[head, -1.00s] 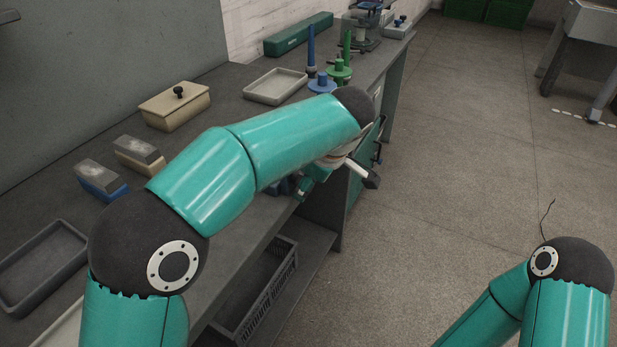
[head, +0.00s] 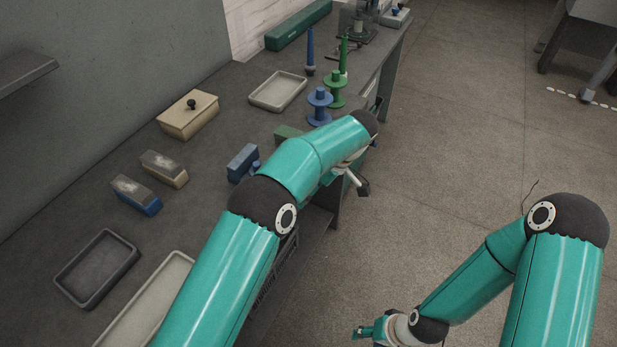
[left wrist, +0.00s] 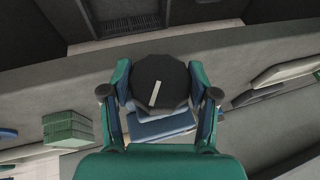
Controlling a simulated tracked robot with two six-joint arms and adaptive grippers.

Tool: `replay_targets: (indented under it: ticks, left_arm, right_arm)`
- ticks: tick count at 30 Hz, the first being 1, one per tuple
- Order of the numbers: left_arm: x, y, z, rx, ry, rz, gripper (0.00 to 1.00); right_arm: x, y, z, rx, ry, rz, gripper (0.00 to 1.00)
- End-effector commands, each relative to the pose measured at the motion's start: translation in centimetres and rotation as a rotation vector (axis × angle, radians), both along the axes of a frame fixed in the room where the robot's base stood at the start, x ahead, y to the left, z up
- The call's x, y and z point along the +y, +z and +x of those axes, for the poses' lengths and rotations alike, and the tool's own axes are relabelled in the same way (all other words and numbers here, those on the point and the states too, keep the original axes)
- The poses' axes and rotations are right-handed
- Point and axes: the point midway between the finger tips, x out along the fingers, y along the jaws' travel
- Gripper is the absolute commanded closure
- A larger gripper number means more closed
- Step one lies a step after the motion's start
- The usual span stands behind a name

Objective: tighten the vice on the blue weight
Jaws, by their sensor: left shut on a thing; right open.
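In the left wrist view my left gripper (left wrist: 160,85) is shut on a round black knob (left wrist: 160,78) with a white bar mark, one finger on each side. Blue parts (left wrist: 160,127) show just beyond the knob; I cannot tell which are vice and which are weight. In the head view a blue block-like body (head: 243,160) on the bench is partly hidden by my left arm, and the left fingers are hidden too. My right gripper (head: 364,331) is open and empty at the bottom edge, above the floor, away from the bench.
A green block (head: 288,133) lies beside my left forearm. Blue (head: 319,106) and green (head: 336,88) spools stand behind it. A lidded cream box (head: 187,116), a pale tray (head: 278,91), a dark tray (head: 97,268) and two topped blocks (head: 136,194) lie on the bench. Floor at right is open.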

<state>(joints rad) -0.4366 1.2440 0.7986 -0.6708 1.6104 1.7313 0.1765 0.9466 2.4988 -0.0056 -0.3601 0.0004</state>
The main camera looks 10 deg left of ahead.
Motion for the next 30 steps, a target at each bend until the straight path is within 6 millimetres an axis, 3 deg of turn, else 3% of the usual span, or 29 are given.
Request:
replay_targets:
  ticks: [1,9,28,29,30]
  left_arm:
    - [0.0,0.5,0.1,0.013,0.0,0.005,0.75]
    - [-0.1,0.3,0.2,0.069,-0.001,0.029,0.75]
    - [-0.1,0.1,0.3,0.089,-0.004,0.039,0.75]
    - [-0.1,0.2,0.3,0.089,-0.004,0.039,0.39]
    - [-0.1,0.2,0.3,0.089,-0.004,0.039,0.32]
  right_arm:
    - [0.0,1.2,0.0,0.0,0.0,0.0,0.51]
    - [0.0,3.1,0.0,0.0,0.0,0.0,0.51]
    - [0.0,3.6,0.0,0.0,0.0,0.0,0.51]
    - [0.0,3.6,0.0,0.0,0.0,0.0,0.51]
    - [0.0,3.6,0.0,0.0,0.0,0.0,0.51]
